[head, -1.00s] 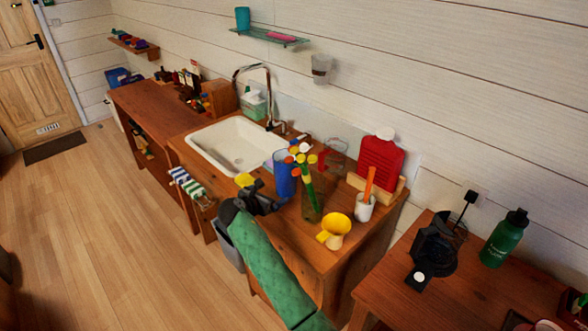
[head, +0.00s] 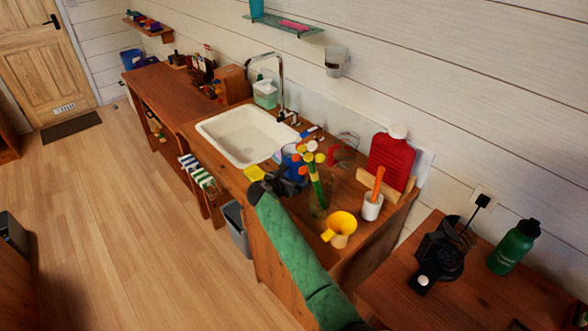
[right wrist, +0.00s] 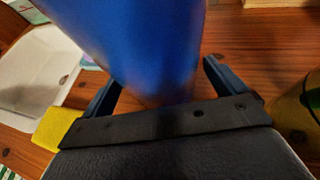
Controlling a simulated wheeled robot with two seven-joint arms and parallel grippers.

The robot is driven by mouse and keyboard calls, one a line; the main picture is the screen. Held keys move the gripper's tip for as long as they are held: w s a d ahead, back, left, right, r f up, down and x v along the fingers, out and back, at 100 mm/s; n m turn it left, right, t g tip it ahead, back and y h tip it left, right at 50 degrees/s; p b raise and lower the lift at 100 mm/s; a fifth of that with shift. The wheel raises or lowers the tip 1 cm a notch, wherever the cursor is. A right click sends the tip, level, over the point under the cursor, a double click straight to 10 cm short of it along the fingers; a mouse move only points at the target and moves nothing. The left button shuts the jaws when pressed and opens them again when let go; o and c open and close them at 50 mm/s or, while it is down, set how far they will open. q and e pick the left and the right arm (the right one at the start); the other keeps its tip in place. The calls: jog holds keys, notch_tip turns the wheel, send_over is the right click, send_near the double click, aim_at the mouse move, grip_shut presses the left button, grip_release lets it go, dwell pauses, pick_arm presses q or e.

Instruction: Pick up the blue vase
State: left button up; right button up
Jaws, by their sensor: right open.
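The blue vase (head: 291,152) stands on the wooden sink counter, right of the sink, partly hidden by my right gripper and by colourful stems. In the right wrist view the vase (right wrist: 155,40) is a large, smooth blue body between the two fingers. My right gripper (head: 288,176) reaches it from the front, with its arm coming in from the bottom. In the right wrist view the gripper (right wrist: 163,78) is open, one finger on each side of the vase. Some gap shows by the right finger; contact at the left is unclear. My left gripper is not in view.
A clear vase (head: 319,192) with colourful stems stands close right of the gripper. The white sink (head: 245,135) lies left, and a yellow sponge (head: 254,173) sits near the edge.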

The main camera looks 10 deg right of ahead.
jog(key=shift+x, duration=1.05)
jog(key=shift+s, duration=0.1)
jog(key=c, duration=1.4)
jog(key=shift+r, duration=0.1)
jog(key=shift+c, duration=0.8)
jog(key=shift+r, duration=0.1)
